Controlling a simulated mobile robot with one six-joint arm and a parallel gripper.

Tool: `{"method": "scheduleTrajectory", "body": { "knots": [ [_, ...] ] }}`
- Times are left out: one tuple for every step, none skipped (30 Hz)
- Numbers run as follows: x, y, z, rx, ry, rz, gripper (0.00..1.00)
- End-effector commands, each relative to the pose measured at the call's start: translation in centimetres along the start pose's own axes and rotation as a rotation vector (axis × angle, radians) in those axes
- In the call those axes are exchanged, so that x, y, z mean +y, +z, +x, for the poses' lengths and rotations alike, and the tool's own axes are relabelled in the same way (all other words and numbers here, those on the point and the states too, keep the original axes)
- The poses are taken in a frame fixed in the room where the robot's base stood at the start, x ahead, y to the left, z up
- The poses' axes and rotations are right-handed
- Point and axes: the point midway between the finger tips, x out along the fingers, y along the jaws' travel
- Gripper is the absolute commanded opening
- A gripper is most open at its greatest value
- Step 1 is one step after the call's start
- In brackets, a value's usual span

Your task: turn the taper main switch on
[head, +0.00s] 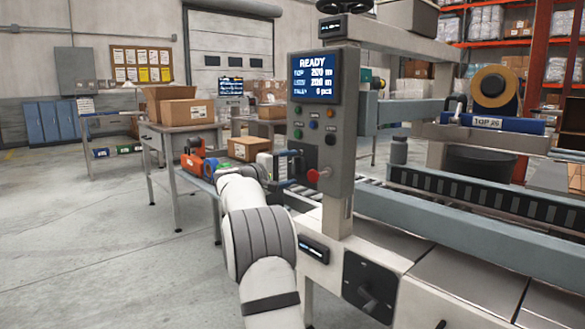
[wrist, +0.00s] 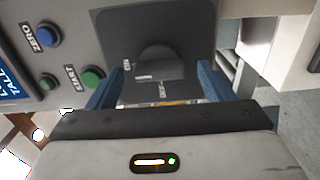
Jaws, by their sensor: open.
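The wrist view shows a dark switch plate (wrist: 195,30) with a round grey switch knob (wrist: 158,68) and two small white labels. I cannot read its setting with certainty. My gripper (wrist: 155,92) is open, with one blue finger on each side of the knob; whether they touch it is unclear. In the head view my gripper (head: 288,168) is at the lower left of the grey control panel (head: 340,160), whose screen reads READY. I cannot tell for certain that this is the taper main switch.
A red knob (head: 318,174) sticks out close to my gripper. A blue ZERO button (wrist: 47,35) and a green START button (wrist: 93,78) lie beside the plate. Another black rotary switch (head: 370,287) is on the machine front below. The floor at left is open.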

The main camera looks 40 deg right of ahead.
Motion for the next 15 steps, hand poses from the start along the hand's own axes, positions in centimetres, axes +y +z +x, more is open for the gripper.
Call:
{"method": "scheduleTrajectory", "body": {
  "knots": [
    [0.3, -0.1, -1.0, 0.004, 0.0, -0.001, 0.75],
    [0.3, -0.1, -1.6, 0.004, 0.0, -0.001, 0.75],
    [0.3, -0.1, -2.3, 0.004, 0.0, 0.0, 0.75],
    [0.3, -0.1, -2.8, 0.004, -0.001, -0.002, 0.75],
    [0.3, -0.1, -3.3, 0.004, 0.0, -0.001, 0.75],
    [0.3, 0.0, -4.0, 0.003, 0.0, -0.001, 0.75],
    [0.3, 0.0, -4.4, 0.003, 0.0, 0.0, 0.75],
    [0.2, -0.1, -4.8, 0.003, 0.0, 0.0, 0.75],
    [0.2, -0.1, -5.2, 0.003, 0.0, -0.001, 0.75],
    [0.1, -0.1, -5.5, 0.003, 0.0, -0.002, 0.75],
    [0.1, -0.1, -5.8, 0.002, 0.0, -0.001, 0.75],
    [0.1, 0.0, -6.0, 0.001, 0.0, -0.001, 0.75],
    [0.1, 0.0, -6.1, 0.001, 0.0, 0.0, 0.75],
    [0.1, 0.0, -6.2, 0.001, 0.0, 0.0, 0.75],
    [0.0, 0.0, -6.2, 0.001, 0.0, 0.0, 0.75]
  ]
}}
